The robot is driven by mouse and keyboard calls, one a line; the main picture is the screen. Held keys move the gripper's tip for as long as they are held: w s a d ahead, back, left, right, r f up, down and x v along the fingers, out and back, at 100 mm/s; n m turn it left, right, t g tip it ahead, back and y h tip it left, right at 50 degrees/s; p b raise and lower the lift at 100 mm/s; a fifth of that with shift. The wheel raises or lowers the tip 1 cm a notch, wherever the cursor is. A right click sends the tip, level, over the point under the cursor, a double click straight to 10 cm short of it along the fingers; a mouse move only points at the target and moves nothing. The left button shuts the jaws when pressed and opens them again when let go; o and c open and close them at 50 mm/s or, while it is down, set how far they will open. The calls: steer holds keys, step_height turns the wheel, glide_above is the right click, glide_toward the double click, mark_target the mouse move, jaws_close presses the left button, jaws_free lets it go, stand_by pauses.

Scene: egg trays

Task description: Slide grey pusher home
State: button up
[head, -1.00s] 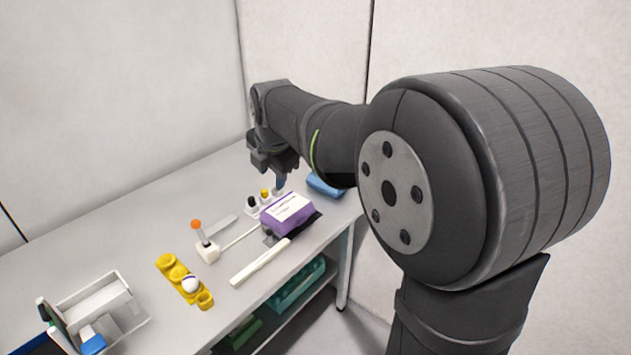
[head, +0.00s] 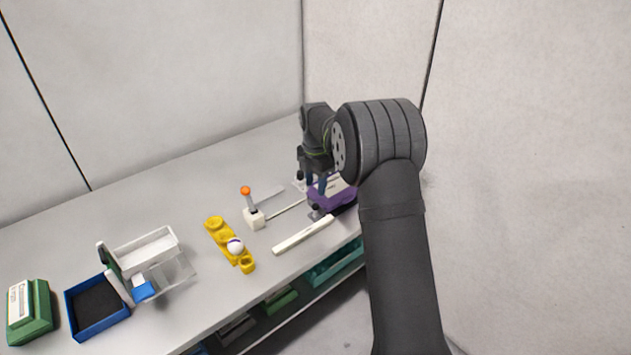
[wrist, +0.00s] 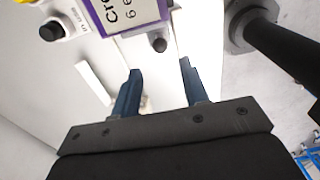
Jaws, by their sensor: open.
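A small dark grey knob (head: 316,212) stands at the near left side of a purple box (head: 330,196); it may be the grey pusher, but I cannot tell for sure. In the wrist view the knob (wrist: 160,43) is round-topped, close to the purple box (wrist: 130,14), and lies ahead of the gap between my fingers. My gripper (head: 316,184) is over the purple box area, with its blue fingers pointing down. The wrist view shows my gripper (wrist: 160,88) open, with nothing between the fingers. My arm partly hides the box in the head view.
A white base with an orange-topped lever (head: 246,196) stands left of the box, with a pale bar (head: 303,235) in front. Further left are a yellow holder (head: 214,226) with a white ball, a white tray stand (head: 150,250), a blue tray (head: 70,300) and a green box (head: 30,312).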

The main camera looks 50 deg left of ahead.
mark_target(315, 204)
steer(key=shift+f, duration=4.4)
steer(key=shift+f, duration=0.4)
steer(key=c, duration=0.8)
steer(key=shift+s+r, duration=0.1)
steer(key=shift+s, duration=7.8)
steer(key=o, duration=0.8)
steer(key=shift+r, duration=2.95)
steer(key=shift+r, duration=0.1)
